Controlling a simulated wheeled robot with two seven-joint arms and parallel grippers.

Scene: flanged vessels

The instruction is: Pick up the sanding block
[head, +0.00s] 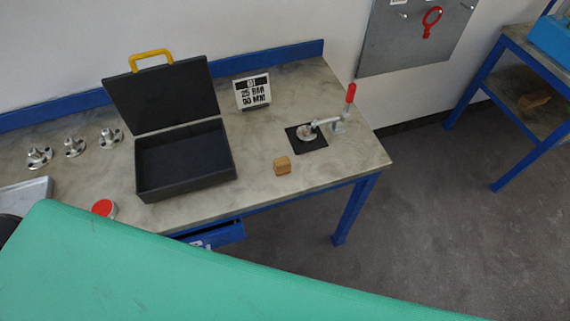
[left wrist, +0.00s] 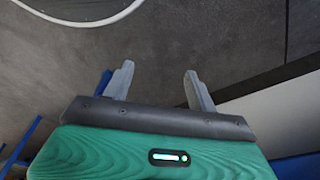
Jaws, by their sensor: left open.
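A small tan block (head: 282,165), which looks like the sanding block, sits on the grey worktop (head: 255,190) near its front edge, right of the open black case. Nothing touches it. My left gripper (left wrist: 160,84) shows in the left wrist view with its two grey fingers wide apart and nothing between them. It faces dark floor, and the block is not in that view. In the head view neither gripper's fingers can be seen. A large green surface, apparently part of my own arm, covers the bottom of that view.
The open black case (head: 186,187) stands left of the block. A toggle clamp with a red handle (head: 350,93) is behind it on the right, beside a black pad (head: 319,142). A sign (head: 253,92), several flanged fittings (head: 75,147) and a red-topped item (head: 103,208) are also there. A blue drawer (head: 224,234) is partly open.

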